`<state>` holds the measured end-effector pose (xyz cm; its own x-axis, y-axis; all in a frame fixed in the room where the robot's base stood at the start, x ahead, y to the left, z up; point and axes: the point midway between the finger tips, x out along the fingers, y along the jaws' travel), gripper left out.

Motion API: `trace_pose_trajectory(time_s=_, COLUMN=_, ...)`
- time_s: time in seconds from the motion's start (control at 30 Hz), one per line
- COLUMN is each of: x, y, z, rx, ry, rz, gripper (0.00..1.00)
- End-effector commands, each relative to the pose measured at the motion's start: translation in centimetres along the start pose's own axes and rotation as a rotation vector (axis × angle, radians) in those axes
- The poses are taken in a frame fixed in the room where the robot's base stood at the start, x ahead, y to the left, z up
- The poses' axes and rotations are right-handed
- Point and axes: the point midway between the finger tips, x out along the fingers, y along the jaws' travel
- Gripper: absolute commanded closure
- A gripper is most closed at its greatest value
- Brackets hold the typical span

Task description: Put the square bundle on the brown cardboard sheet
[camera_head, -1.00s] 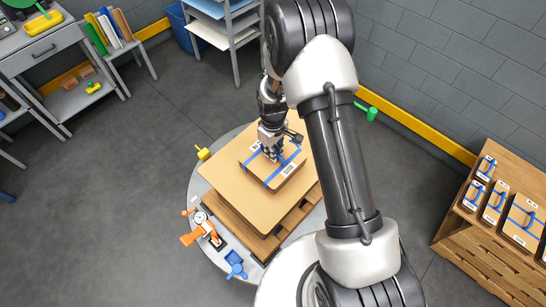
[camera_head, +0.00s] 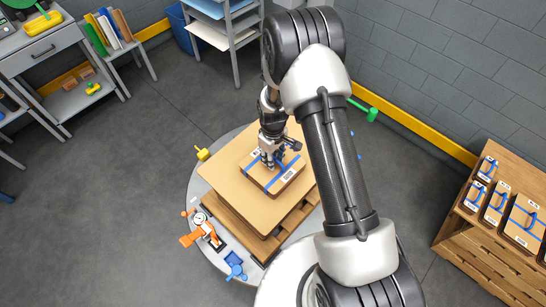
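The square bundle (camera_head: 262,181) is a flat brown block with blue straps and white labels. It is level over the brown cardboard sheet (camera_head: 232,185), near the middle and towards the right. The sheet tops a wooden pallet stack on a round grey table. My gripper (camera_head: 268,164) points down and is shut on the bundle at the middle of its top, where the straps cross. The fingertips are small and partly hidden. I cannot tell whether the bundle's underside touches the sheet. My arm hides the area to the right.
The round grey table (camera_head: 205,170) carries an orange clamp-like device (camera_head: 202,229), a blue piece (camera_head: 235,266) and a yellow piece (camera_head: 203,154) around the stack. A wooden rack (camera_head: 462,245) with several strapped bundles stands at the right. Grey floor is clear at the left.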

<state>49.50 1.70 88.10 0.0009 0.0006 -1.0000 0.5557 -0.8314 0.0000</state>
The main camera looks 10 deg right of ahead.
Motion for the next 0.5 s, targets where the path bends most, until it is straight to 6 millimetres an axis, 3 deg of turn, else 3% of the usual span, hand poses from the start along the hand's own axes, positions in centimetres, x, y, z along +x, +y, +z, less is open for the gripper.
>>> trace_pose_trajectory(time_s=0.3, x=-0.5, y=0.0, z=0.0, rx=0.0, ry=0.0, rz=0.0, gripper=0.71)
trace_pose_trajectory(time_s=0.5, x=-3.9, y=0.1, z=-0.1, rx=0.0, ry=0.004, rz=0.002, gripper=0.71)
